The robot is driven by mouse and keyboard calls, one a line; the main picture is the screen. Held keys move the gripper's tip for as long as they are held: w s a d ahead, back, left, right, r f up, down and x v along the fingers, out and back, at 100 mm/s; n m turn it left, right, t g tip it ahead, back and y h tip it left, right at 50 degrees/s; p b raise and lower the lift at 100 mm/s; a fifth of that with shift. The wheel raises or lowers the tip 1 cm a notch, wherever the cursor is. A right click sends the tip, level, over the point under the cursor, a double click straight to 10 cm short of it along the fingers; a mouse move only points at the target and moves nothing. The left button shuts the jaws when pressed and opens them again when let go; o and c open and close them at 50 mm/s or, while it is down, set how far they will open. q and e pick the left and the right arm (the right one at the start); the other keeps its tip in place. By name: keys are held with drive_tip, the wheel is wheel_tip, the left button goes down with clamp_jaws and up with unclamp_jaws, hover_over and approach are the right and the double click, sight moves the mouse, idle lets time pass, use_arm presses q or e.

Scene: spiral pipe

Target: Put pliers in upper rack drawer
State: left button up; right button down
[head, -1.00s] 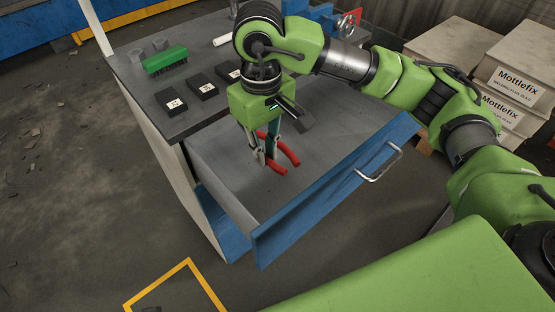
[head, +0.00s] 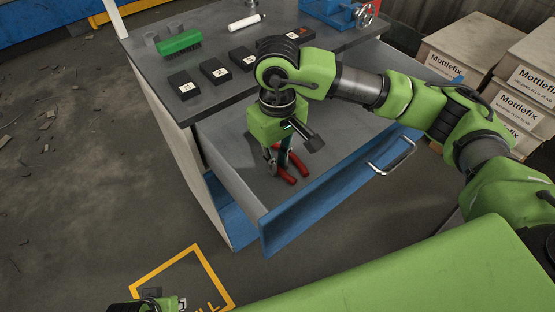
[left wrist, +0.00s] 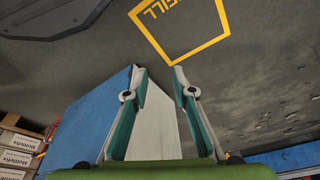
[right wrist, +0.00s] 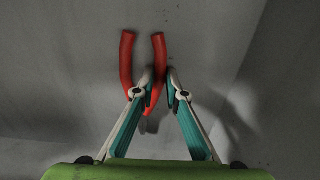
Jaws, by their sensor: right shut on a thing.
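The pliers have red handles (head: 289,176) and are inside the open drawer, low at its grey floor; I cannot tell if they touch it. My right gripper (head: 279,168) points down into the drawer and is shut on the pliers. In the right wrist view the red handles (right wrist: 127,62) stick out past the fingertips (right wrist: 159,80), and the pliers' head is mostly hidden. The drawer has a blue front (head: 325,195) with a metal handle and is pulled out below the worktop. My left gripper (left wrist: 158,72) is open and empty, away from the drawer above the floor.
The grey worktop (head: 225,103) carries a green brush (head: 179,42), several black boxes (head: 215,71), a white tube (head: 246,23) and a blue vise (head: 335,12). Labelled Mottlefix boxes (head: 465,50) stand at the right. The drawer's right part is clear.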

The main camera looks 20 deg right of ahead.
drive_tip(key=c, duration=2)
unclamp_jaws()
drive_tip(key=shift+c, duration=0.2)
use_arm(q)
drive_tip(key=shift+s+r, duration=0.2)
drive_tip(key=shift+r, duration=0.25)
